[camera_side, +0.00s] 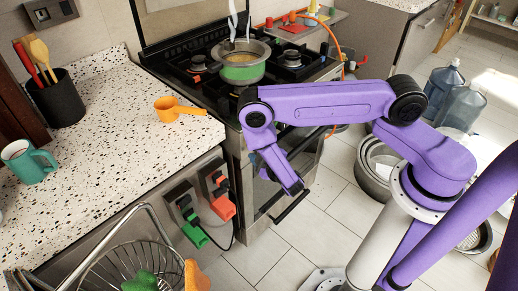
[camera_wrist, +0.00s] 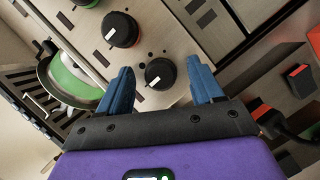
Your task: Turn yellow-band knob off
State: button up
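Black stove knobs with white pointer marks show on the metal front panel in the wrist view. The nearest knob (camera_wrist: 160,74) lies between the blue fingertips of my gripper (camera_wrist: 160,66); its band colour is hard to make out. The fingers are open with gaps on both sides, and I see no contact. A second knob (camera_wrist: 121,30) has a reddish edge. A third knob (camera_wrist: 85,2) with a green edge is cut off at the top. I cannot identify a yellow band on any knob. In the side view my arm hides the knobs.
The stove (camera_side: 285,68) carries a pot (camera_side: 240,72) with a green band. An orange measuring cup (camera_side: 168,104) lies on the speckled counter (camera_side: 115,145). Plugs in green (camera_side: 195,235) and red (camera_side: 223,207) hang at the counter front.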

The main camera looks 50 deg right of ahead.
jog(key=v, duration=1.7)
jog(key=shift+s, duration=0.2)
jog(key=shift+a, duration=0.15)
